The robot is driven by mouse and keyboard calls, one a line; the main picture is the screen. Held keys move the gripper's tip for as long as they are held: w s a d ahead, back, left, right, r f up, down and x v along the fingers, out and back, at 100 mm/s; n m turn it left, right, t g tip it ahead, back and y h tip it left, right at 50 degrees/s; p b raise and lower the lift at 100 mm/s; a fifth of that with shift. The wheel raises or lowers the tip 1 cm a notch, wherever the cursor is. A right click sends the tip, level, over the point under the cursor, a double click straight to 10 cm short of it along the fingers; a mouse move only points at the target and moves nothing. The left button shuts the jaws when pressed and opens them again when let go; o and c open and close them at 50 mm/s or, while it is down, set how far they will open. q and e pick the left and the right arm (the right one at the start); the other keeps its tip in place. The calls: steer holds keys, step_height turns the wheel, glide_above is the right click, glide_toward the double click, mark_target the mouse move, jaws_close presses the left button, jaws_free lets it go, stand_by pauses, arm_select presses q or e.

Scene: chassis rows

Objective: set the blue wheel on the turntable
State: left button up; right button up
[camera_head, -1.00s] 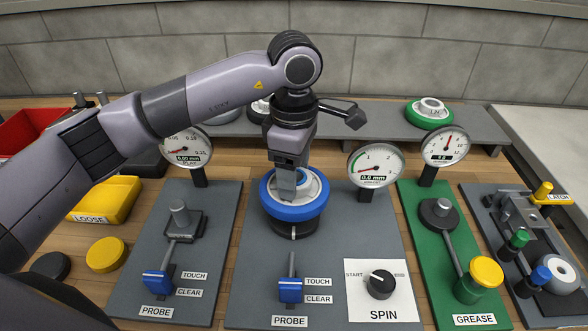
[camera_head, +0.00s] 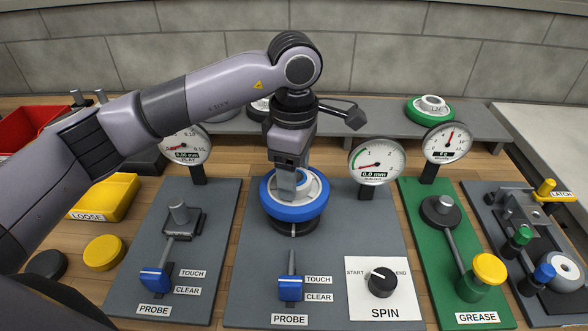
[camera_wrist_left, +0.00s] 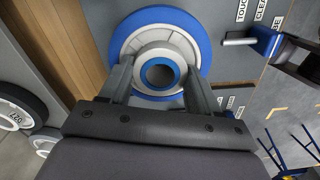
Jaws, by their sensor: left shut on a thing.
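The blue wheel (camera_head: 294,211) has a blue rim and a pale grey hub. It is flat, at the middle of the grey turntable board, directly over the dark turntable (camera_head: 292,229), which is mostly hidden beneath it. I cannot tell whether the wheel rests fully on it. My left gripper (camera_head: 289,190) points down and is shut on the wheel's hub. In the left wrist view the blue wheel (camera_wrist_left: 205,36) lies between the fingers of my left gripper (camera_wrist_left: 159,75), with a blue ring around its dark centre bore. My right gripper is not in view.
Round gauges stand behind the boards, one (camera_head: 377,160) just right of the wheel. A blue probe lever (camera_head: 290,288) and a SPIN knob (camera_head: 381,283) are in front. A green grease board (camera_head: 452,260) is at right. A green wheel (camera_head: 430,112) sits on the back shelf.

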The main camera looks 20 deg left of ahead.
arm_select(q)
steer(key=shift+f+b, duration=0.5)
steer(key=shift+f, duration=0.05)
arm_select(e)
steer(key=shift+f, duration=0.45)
arm_select(q)
steer(key=shift+f+b, duration=1)
steer(key=shift+f, duration=0.25)
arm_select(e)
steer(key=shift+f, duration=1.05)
arm_select(q)
steer(key=o, duration=1.4)
steer(key=shift+o, duration=0.2)
steer(key=shift+r, duration=0.35)
step_height(320, 180, up, 6)
steer(key=shift+r, duration=0.25)
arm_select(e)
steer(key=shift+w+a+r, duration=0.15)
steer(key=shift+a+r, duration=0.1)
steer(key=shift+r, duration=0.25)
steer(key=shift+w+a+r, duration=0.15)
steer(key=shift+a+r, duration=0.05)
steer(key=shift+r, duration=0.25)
